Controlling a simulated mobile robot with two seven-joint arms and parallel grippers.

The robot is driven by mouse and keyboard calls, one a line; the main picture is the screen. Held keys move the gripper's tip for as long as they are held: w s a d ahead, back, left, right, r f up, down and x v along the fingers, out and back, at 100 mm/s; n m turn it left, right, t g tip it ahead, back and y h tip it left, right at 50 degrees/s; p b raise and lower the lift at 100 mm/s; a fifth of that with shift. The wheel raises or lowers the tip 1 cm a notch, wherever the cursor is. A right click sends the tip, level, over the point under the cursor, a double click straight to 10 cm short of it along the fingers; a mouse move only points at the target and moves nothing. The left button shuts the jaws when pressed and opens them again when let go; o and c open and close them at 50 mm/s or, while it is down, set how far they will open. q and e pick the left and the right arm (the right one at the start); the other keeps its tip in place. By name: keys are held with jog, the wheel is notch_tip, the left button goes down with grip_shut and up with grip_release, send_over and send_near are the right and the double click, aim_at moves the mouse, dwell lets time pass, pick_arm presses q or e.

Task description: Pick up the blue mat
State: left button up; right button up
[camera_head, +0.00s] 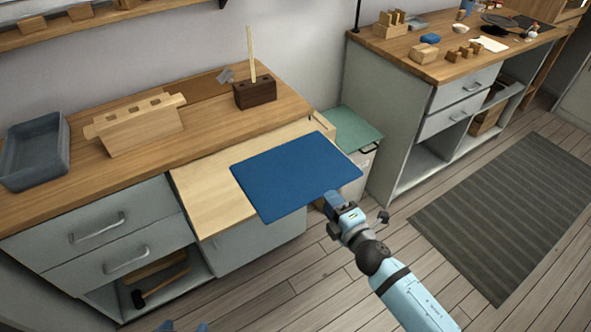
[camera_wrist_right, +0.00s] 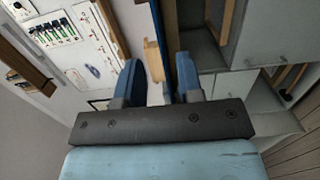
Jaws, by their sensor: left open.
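The blue mat (camera_head: 293,175) is a flat, thin sheet over the pale wooden pull-out board (camera_head: 205,200), with its right part jutting out past the board. My right gripper (camera_head: 333,198) is at the mat's near right edge. In the right wrist view the mat shows edge-on as a thin blue strip (camera_wrist_right: 158,35) between the two blue fingers of that gripper (camera_wrist_right: 159,72). Gaps show beside the strip, so the fingers look apart around the mat. Only the blue fingertips of my left gripper (camera_head: 184,327) show at the bottom edge; they are apart and away from the mat.
The worktop (camera_head: 215,125) behind holds a grey tray (camera_head: 36,150), a wooden rack (camera_head: 136,122) and a dark block (camera_head: 255,92) with an upright stick. A bin with a green lid (camera_head: 355,128) stands behind the mat. Floor in front is clear, with a striped rug (camera_head: 515,215) at right.

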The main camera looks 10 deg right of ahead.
aim_at(320, 190)
jog(key=x, duration=0.5)
jog(key=shift+w+a+f, duration=0.1)
jog(key=shift+f, duration=0.05)
grip_shut()
